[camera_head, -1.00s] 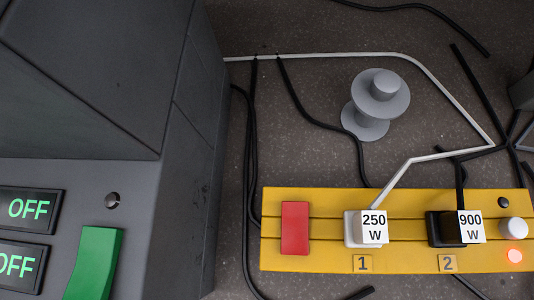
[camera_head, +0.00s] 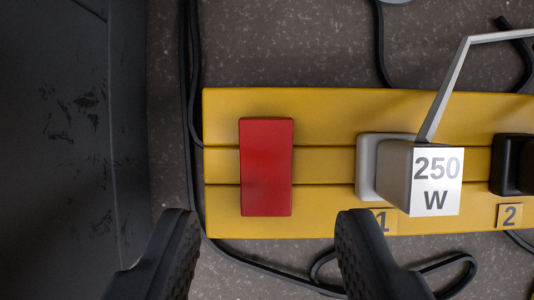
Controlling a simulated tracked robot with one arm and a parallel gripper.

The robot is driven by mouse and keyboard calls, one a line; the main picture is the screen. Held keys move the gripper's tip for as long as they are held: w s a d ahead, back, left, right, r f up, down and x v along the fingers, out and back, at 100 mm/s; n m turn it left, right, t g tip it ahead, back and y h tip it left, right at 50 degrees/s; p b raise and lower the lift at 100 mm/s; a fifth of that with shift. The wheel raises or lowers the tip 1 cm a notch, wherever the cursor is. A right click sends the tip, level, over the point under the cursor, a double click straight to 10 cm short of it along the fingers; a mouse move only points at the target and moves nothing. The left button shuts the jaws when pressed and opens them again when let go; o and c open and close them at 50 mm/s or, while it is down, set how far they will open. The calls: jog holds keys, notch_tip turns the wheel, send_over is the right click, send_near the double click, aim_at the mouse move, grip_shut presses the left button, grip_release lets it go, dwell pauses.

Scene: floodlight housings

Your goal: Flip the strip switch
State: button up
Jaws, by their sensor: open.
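The yellow power strip (camera_head: 324,222) lies on the floor across the head camera view. Its red rocker switch (camera_head: 266,167) is near the strip's left end. My gripper (camera_head: 258,225) is open and empty, with its two dark fingers at the bottom of the view. The fingertips are apart, one to the left and one to the right of the switch in the picture, and they appear lower in the picture than most of it. I cannot tell whether they touch the strip.
A white plug labelled 250 W (camera_head: 410,175) sits in socket 1, right of the switch, with a light cable rising from it. A black plug (camera_head: 511,164) is at the right edge. A dark housing (camera_head: 55,130) stands at left. Black cables (camera_head: 187,100) lie on the floor.

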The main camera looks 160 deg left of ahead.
aim_at(266, 169)
jog(key=shift+w+f, duration=0.1)
jog(key=shift+f, duration=0.65)
jog(key=shift+w+d+f+b, duration=0.15)
jog(key=shift+w+f+b, duration=0.25)
jog(key=shift+f, duration=0.2)
